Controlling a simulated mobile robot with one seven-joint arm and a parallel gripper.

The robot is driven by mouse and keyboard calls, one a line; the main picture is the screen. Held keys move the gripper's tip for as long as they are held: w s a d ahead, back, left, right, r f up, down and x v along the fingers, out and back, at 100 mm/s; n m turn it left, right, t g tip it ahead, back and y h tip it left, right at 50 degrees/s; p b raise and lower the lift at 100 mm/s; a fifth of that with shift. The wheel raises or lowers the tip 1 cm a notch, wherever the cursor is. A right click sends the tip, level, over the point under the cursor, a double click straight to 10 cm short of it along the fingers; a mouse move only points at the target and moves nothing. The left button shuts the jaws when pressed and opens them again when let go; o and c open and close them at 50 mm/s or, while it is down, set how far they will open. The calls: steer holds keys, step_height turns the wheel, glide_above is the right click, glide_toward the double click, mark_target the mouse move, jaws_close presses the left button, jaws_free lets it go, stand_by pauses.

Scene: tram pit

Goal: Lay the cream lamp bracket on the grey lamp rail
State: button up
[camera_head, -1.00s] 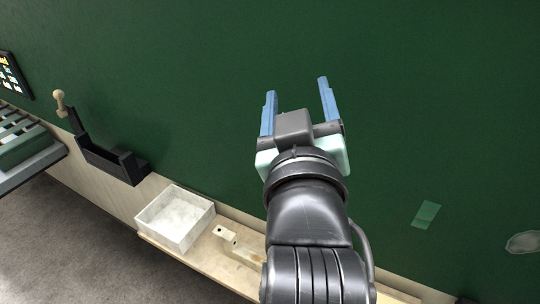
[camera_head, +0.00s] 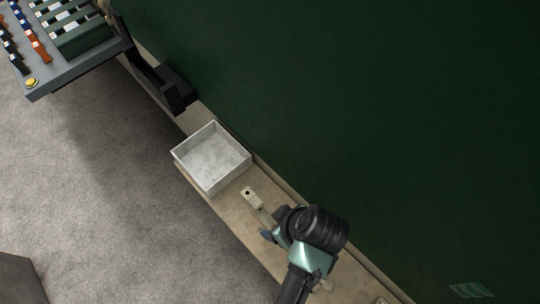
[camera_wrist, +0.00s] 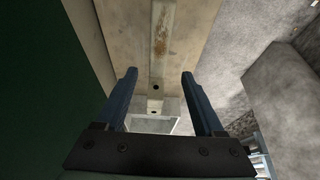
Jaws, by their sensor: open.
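The cream lamp bracket (camera_head: 252,196) lies on a wooden ledge, its holed end showing beyond my gripper in the head view; the rest is partly hidden by my arm. In the wrist view the bracket (camera_wrist: 161,40) is a long pale strip with a brown stain and dark holes near its end. My gripper (camera_head: 273,225) is open above the ledge. In the wrist view its blue fingers (camera_wrist: 159,76) stand apart, with the strip between them in the picture. Nothing is held. I cannot make out a grey lamp rail for certain.
A white open box (camera_head: 212,162) stands on the ledge (camera_head: 225,208) beyond the bracket. A black holder (camera_head: 172,92) sits farther up along the green wall (camera_head: 380,110). A grey panel with coloured parts (camera_head: 88,62) is at upper left. The grey floor (camera_head: 120,200) is clear.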

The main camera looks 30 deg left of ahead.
mark_target(270, 222)
steer(key=shift+x, duration=0.95)
steer(key=p+x, duration=0.1)
steer(key=x, duration=0.3)
steer(key=shift+w+a+f, duration=0.1)
steer(key=shift+w, duration=0.1)
steer(key=shift+a+f, duration=0.2)
steer(key=shift+f, duration=0.3)
steer(key=shift+f, duration=0.25)
steer(key=shift+c, duration=0.2)
jaws_close()
